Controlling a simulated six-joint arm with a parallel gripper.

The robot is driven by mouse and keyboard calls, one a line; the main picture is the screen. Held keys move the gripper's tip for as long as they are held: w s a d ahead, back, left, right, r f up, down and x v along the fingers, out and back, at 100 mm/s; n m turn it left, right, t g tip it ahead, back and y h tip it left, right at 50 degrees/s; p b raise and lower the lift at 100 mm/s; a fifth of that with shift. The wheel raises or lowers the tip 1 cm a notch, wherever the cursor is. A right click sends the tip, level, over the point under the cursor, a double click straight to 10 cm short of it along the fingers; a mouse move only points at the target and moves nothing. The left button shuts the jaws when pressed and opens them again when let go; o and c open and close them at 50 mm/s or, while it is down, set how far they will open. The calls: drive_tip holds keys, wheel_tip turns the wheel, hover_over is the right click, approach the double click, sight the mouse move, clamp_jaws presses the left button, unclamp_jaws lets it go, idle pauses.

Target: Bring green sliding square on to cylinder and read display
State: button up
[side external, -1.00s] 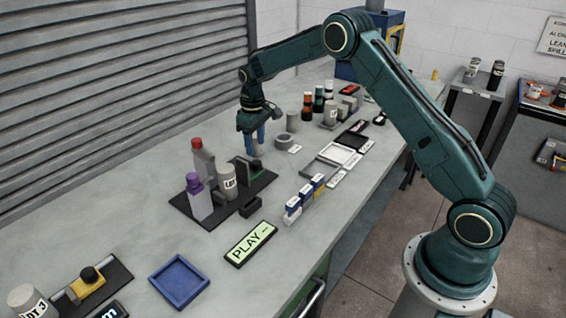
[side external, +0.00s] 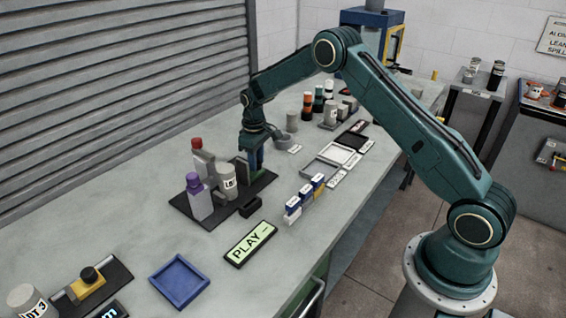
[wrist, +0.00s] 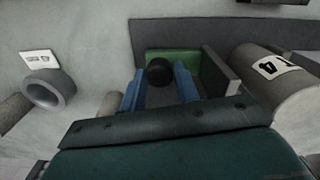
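The green sliding square (wrist: 208,68) lies in the dark fixture in the wrist view. A round black knob (wrist: 160,71) stands at it, and a grey upright plate (wrist: 221,70) stands between it and the cylinder. The grey cylinder (wrist: 276,80) with a white label is to the right, apart from the plate; it also shows in the side view (side external: 228,182). My gripper (wrist: 162,82) is open, its two blue fingers on either side of the knob. In the side view, my gripper (side external: 254,170) is low over the fixture's far end and hides the green square.
A grey ring (wrist: 48,89) is left of my fingers.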

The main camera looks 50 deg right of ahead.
sight(248, 165)
clamp_jaws()
drive_tip(key=shift+a, duration=1.9)
drive_tip(key=o, duration=0.5)
unclamp_jaws()
drive_tip(key=shift+r, duration=0.1)
wheel_tip(248, 165, up, 14)
